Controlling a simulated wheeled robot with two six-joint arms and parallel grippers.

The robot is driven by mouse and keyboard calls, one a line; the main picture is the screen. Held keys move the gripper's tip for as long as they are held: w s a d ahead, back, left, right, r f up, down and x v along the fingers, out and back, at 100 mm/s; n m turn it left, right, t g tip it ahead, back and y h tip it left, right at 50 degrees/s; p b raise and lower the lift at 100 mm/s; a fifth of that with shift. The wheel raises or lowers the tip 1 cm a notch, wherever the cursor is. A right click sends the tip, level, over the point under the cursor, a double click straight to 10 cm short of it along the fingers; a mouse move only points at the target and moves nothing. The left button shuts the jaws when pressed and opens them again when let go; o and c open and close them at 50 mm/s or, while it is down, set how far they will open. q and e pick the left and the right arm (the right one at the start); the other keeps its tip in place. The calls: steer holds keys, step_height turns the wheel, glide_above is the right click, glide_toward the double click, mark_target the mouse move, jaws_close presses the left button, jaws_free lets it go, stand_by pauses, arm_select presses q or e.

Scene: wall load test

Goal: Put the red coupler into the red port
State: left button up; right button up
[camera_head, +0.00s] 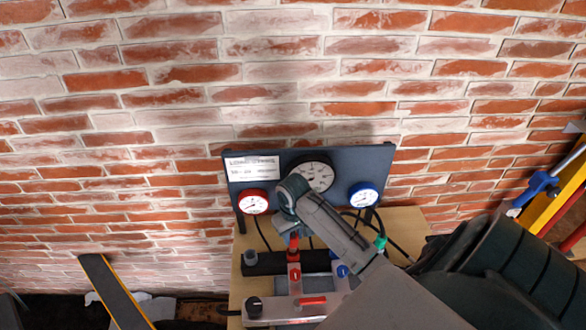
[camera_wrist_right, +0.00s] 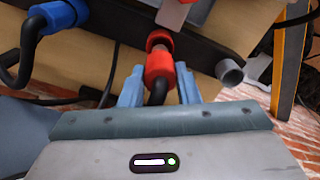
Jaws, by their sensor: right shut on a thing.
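The red coupler (camera_wrist_right: 158,70) is held between the pale blue fingers of my right gripper (camera_wrist_right: 160,88), with a black hose behind it. It also shows in the head view (camera_head: 294,242), just below my right gripper (camera_head: 292,228). The red port (camera_wrist_right: 159,38) is a red collar straight ahead of the coupler in the wrist view. It also shows in the head view (camera_head: 294,257). The coupler's metal nose is lined up with the collar and overlaps its opening; I cannot tell how far in it sits. My left gripper is not in view.
A panel with a red gauge (camera_head: 254,202), a black gauge (camera_head: 314,175) and a blue gauge (camera_head: 363,196) stands behind, near the brick wall. A blue coupler (camera_wrist_right: 58,14) and hose are close beside. A grey cylinder (camera_wrist_right: 229,70) sits right of the port. A red lever (camera_head: 312,301) lies in front.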

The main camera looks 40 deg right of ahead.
steer(key=shift+f, duration=0.2)
stand_by(0.5)
steer(key=shift+f, duration=0.35)
steer(key=shift+f, duration=0.35)
steer(key=shift+f, duration=0.45)
steer(key=shift+f, duration=0.3)
stand_by(0.5)
steer(key=shift+f, duration=0.3)
steer(key=shift+s+f, duration=0.1)
steer(key=shift+f, duration=0.1)
stand_by(0.5)
steer(key=o, duration=1.6)
steer(key=shift+c, duration=0.2)
steer(key=shift+r, duration=0.1)
